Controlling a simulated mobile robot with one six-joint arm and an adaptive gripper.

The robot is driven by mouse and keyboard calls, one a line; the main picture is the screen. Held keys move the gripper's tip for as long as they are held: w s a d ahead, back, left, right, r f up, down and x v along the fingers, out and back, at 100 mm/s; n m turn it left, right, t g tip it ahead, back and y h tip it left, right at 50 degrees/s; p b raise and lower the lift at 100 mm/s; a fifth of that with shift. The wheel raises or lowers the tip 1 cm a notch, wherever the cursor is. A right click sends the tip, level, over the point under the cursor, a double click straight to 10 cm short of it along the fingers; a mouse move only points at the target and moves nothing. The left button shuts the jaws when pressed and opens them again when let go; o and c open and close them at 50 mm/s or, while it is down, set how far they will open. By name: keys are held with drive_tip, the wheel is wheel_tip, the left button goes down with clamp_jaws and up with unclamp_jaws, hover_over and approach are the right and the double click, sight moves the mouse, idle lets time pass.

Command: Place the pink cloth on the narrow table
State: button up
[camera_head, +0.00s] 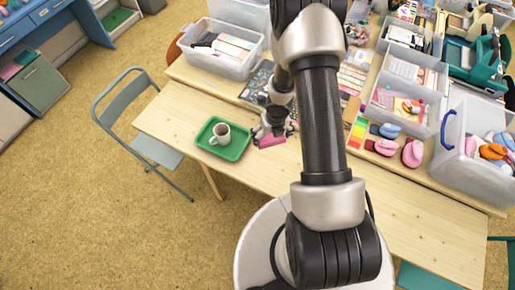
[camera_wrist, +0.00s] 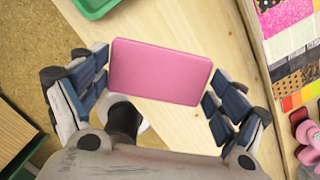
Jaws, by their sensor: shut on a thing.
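The pink cloth (camera_wrist: 160,72) looks like a flat, rounded rectangular pad in the wrist view. My gripper (camera_wrist: 157,76) is shut on it, with a finger at each short end. In the head view the pink cloth (camera_head: 271,140) shows at my gripper (camera_head: 268,128), partly hidden by it, over the pale wooden table (camera_head: 172,112). The table is long and narrow, and it also shows below the cloth in the wrist view (camera_wrist: 187,28). I cannot tell the gap between cloth and tabletop.
A green tray (camera_head: 235,152) with a mug (camera_head: 220,134) sits left of my gripper. Clear bins (camera_head: 222,62), fabric swatches and pink and blue items crowd the back and right. A folding chair (camera_head: 158,148) stands at the left. The table's left end and front strip are bare.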

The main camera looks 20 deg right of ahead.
sight(268, 160)
wheel_tip(268, 160, down, 18)
drive_tip(key=b, duration=1.6)
drive_tip(key=shift+f, duration=0.1)
drive_tip(key=shift+s, duration=0.1)
drive_tip(key=o, duration=0.6)
drive_tip(key=shift+b, duration=0.3)
drive_tip(key=shift+o, duration=1.1)
